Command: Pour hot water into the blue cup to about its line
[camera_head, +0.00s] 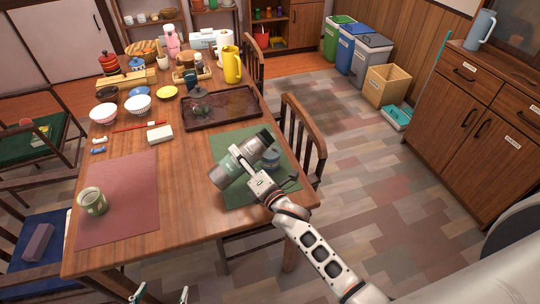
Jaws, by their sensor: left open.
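A grey-green flask (228,172) with a black top is tilted over the green mat (222,201), its top end to the upper right. My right gripper (246,160) reaches in from the lower right with a finger across the flask, and looks shut on it. The far side of the grip is hidden. A small grey-blue round vessel (270,158), likely the blue cup, stands on the green mat beside the flask's top end. Its inside and line cannot be made out. My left gripper (160,294) is open and empty at the bottom edge, only its fingertips showing.
A pale green cup (92,201) stands on the red mat (125,180). A dark tray (244,103) with a teapot (200,110), a yellow jug (231,65) and several bowls are farther back. A chair (303,138) stands at the table's right edge.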

